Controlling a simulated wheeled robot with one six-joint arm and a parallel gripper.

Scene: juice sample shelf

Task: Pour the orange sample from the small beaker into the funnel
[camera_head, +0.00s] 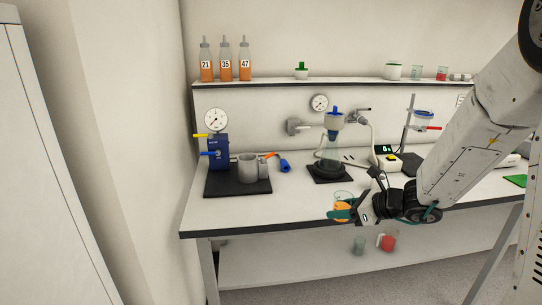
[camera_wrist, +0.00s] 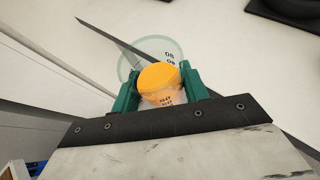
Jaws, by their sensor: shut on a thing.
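My gripper (camera_head: 345,209) is shut on a small clear beaker (camera_head: 343,194) with orange liquid in its lower part. The beaker looks about upright in the head view, in front of the bench's front edge. In the wrist view, green fingertips (camera_wrist: 158,88) press both sides of the beaker; its orange liquid (camera_wrist: 158,76) and clear upper wall (camera_wrist: 136,61) show.
A blue pump (camera_head: 218,152) and grey cylinder (camera_head: 247,168) stand left on a black base. Numbered orange bottles (camera_head: 225,64) stand on the shelf. The left front benchtop (camera_head: 225,213) is clear.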

